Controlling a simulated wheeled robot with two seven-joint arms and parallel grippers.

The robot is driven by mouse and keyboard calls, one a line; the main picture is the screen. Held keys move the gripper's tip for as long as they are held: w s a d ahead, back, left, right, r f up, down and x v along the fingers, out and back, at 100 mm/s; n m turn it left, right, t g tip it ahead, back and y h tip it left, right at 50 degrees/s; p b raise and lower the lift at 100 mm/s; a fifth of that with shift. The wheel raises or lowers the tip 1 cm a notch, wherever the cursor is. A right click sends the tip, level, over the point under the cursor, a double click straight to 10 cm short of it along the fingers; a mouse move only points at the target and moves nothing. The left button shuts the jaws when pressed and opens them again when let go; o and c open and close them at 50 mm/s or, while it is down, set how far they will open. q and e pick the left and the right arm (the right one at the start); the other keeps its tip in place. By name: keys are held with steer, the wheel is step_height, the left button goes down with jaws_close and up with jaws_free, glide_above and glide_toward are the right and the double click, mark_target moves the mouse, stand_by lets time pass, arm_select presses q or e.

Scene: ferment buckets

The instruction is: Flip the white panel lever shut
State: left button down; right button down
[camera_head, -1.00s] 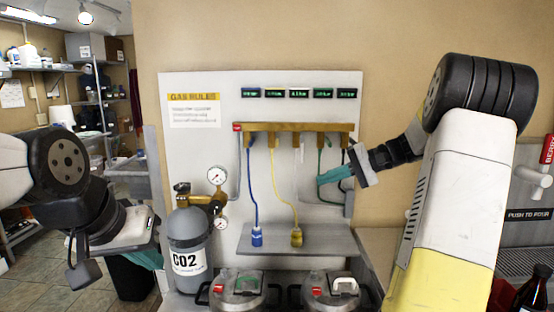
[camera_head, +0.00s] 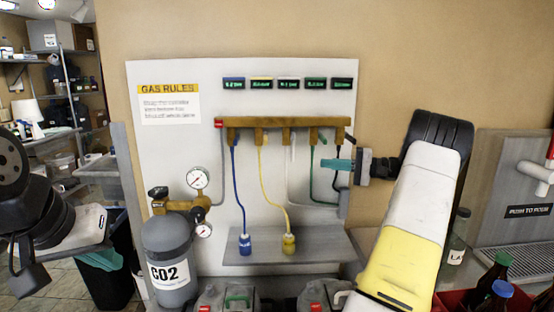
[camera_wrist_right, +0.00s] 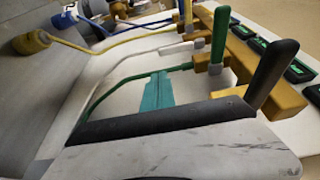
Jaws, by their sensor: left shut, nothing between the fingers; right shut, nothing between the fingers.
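In the head view the white lever is too small to make out clearly. My right gripper (camera_head: 330,164) is shut and empty, its teal fingers below the right end of the manifold. In the right wrist view the gripper (camera_wrist_right: 155,92) is apart from the white lever. My left gripper (camera_head: 108,262) is shut and empty at the lower left, away from the panel.
Blue (camera_head: 236,190), yellow (camera_head: 272,190) and green (camera_wrist_right: 92,105) hoses hang around the panel. A black hose (camera_wrist_right: 150,126) crosses close to my right gripper. A grey shelf (camera_head: 330,248) juts below. The CO2 cylinder (camera_head: 168,245) stands left. Bottles (camera_head: 495,270) stand lower right.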

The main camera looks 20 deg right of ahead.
mark_target(292, 147)
steer(key=shift+w+d, duration=0.1)
stand_by(0.3)
steer(key=x, duration=1)
stand_by(0.4)
steer(key=shift+m+h, duration=0.3)
steer(key=shift+m, duration=0.4)
steer(key=shift+s+a+r, duration=0.15)
steer(key=shift+s+a, duration=0.1)
steer(key=shift+s, duration=0.65)
steer(key=shift+s+a+r, duration=0.1)
steer(key=shift+s+a, duration=0.15)
steer(key=shift+s, duration=0.7)
steer(key=shift+s+a+r, duration=0.15)
steer(key=shift+s+a, duration=0.1)
steer(key=shift+s, duration=0.65)
